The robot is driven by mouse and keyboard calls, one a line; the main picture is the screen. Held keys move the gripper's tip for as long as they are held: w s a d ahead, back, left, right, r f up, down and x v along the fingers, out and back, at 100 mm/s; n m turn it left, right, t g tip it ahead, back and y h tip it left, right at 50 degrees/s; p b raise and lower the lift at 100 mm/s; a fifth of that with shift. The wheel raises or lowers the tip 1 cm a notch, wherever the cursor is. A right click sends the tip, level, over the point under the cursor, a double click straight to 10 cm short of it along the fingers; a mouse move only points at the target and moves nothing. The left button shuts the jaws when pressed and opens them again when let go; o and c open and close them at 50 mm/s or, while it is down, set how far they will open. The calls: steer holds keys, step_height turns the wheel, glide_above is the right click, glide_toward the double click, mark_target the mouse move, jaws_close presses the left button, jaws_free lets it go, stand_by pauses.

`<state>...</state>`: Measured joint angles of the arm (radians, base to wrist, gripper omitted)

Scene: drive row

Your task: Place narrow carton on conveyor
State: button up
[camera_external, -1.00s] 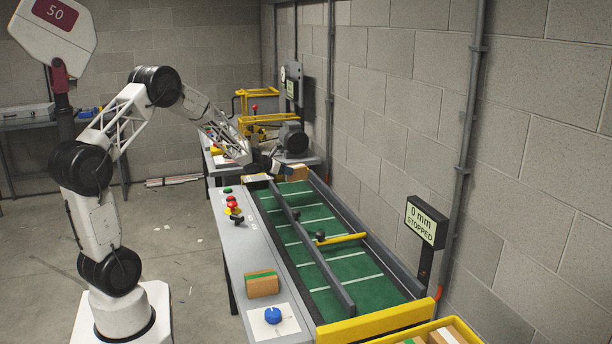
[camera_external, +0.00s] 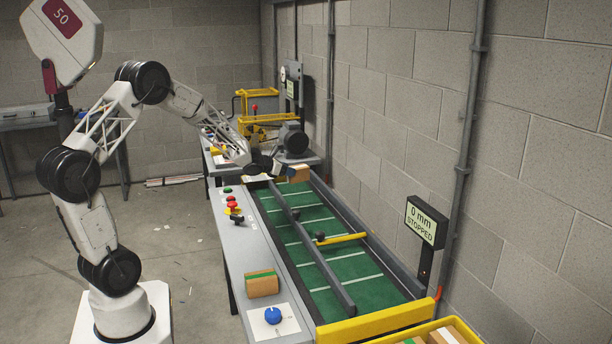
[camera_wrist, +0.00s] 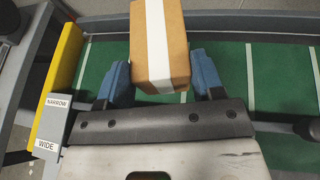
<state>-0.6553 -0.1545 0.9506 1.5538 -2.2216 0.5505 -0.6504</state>
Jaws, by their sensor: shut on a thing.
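My gripper (camera_wrist: 160,88) is shut on a brown carton (camera_wrist: 178,25) with a white stripe, its blue fingers on either side of it. In the external view the carton (camera_external: 299,173) is at my gripper (camera_external: 284,172), over the far end of the conveyor. The conveyor (camera_external: 328,249) has a green belt with white cross lines, and its belt also shows under the carton in the wrist view (camera_wrist: 275,85). I cannot tell the exact gap between carton and belt. Labels NARROW (camera_wrist: 57,103) and WIDE (camera_wrist: 46,147) are at the left in the wrist view.
A rail divides the belt lengthwise, and a yellow bar (camera_external: 342,239) lies across the right lane. A sign (camera_external: 425,222) reads 0 mm STOPPED. A yellow bin (camera_external: 462,326) holds cartons.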

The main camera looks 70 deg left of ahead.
steer(key=s+d+r, duration=0.1)
steer(key=s+d, duration=0.3)
steer(key=d, duration=0.4)
steer(key=s+d+r+m+h, duration=0.1)
steer(key=s+d, duration=0.2)
steer(key=d, duration=0.5)
steer(key=s+d+r, duration=0.2)
steer(key=s+d, duration=0.2)
steer(key=d, duration=0.4)
steer(key=s+d+f, duration=0.4)
steer(key=s+d, duration=0.5)
steer(key=s+d+f+m+h, duration=0.1)
steer(key=s+d+f, duration=0.3)
steer(key=s+d, duration=0.5)
steer(key=shift+s+d+h, duration=0.2)
steer(key=shift+s+h, duration=0.1)
steer(key=shift+s, duration=0.45)
steer(key=shift+f, duration=2.05)
steer(key=shift+f, duration=2)
